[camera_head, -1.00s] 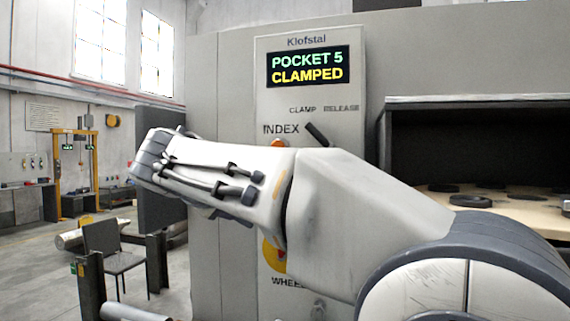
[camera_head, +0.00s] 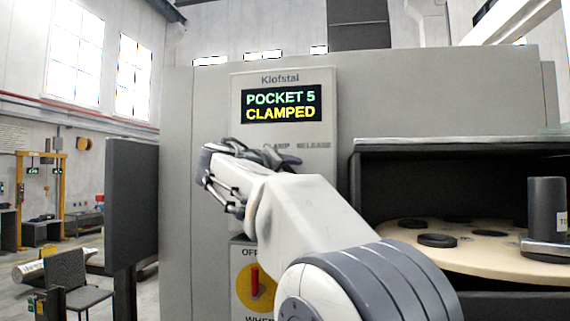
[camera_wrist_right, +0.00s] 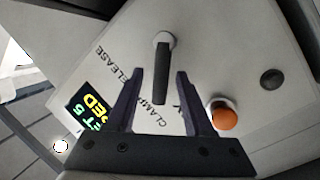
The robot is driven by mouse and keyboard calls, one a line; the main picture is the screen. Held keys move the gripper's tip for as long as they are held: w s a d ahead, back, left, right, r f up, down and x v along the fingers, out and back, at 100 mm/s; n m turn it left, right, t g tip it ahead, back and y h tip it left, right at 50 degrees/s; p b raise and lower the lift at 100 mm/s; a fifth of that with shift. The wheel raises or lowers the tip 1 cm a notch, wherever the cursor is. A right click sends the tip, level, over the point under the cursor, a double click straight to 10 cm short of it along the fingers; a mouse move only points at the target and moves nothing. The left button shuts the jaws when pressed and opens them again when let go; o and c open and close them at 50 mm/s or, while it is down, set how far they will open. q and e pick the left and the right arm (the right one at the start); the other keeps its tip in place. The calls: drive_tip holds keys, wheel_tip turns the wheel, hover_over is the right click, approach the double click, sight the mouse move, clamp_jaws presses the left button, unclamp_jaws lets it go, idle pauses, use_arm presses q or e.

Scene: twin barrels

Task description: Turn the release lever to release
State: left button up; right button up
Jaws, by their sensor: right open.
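The release lever (camera_wrist_right: 162,75) is a dark bar on a round pale pivot on the machine's panel, between the printed words CLAMP and RELEASE. In the right wrist view my right gripper (camera_wrist_right: 158,77) is open, with one finger on each side of the lever and gaps on both sides. I cannot tell how deep the fingers reach along it. In the head view my right wrist covers most of the lever area below the labels. The display (camera_head: 281,105) reads POCKET 5 CLAMPED. My left gripper is not in view.
An orange button (camera_wrist_right: 224,117) sits on the panel close to one finger. A red and yellow switch (camera_head: 256,287) is lower on the panel. At the right, a round tan table (camera_head: 400,238) holds dark discs and a dark cylinder (camera_head: 546,205) in an open bay.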

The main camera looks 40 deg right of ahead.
drive_tip(key=shift+w+d, duration=0.15)
drive_tip(key=shift+d, duration=0.15)
clamp_jaws()
idle(1.3)
